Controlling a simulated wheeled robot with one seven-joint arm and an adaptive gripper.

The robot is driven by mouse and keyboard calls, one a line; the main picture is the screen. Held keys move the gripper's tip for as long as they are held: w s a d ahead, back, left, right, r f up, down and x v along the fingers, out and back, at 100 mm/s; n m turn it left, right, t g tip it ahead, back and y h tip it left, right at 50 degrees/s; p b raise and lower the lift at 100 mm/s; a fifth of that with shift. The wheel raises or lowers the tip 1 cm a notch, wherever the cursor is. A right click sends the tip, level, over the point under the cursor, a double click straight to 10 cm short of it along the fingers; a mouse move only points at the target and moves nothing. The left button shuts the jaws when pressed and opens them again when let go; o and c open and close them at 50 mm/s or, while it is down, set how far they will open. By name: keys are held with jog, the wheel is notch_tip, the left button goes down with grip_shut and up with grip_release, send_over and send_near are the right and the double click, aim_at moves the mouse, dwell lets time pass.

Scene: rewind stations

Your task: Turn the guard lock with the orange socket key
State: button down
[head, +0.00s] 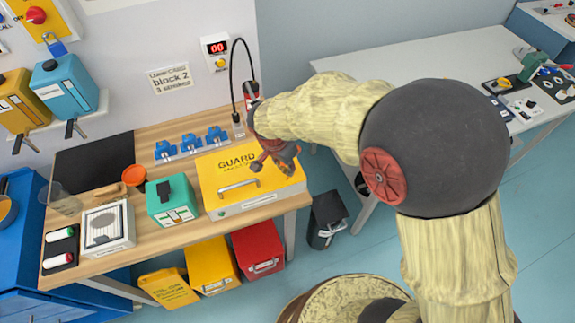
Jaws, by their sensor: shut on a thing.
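The yellow guard (215,180) is a flat-lidded box with a metal handle, lying on the right part of the wooden bench. My gripper (272,165) is over the guard's right half, with dark and reddish fingers pointing down. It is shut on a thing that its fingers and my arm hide. I cannot make out the orange socket key or the guard lock. I cannot tell whether what I hold touches the guard.
Blue clamps (190,144) stand behind the guard. A green box (171,201), an orange round thing (134,175) and a white box (108,229) are left of it. A display (215,47) is on the wall. A white table (420,55) stands right. Red and yellow bins (257,249) sit below.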

jog(key=shift+r+p, duration=1.15)
jog(key=shift+r, duration=1.75)
jog(key=shift+f, duration=0.1)
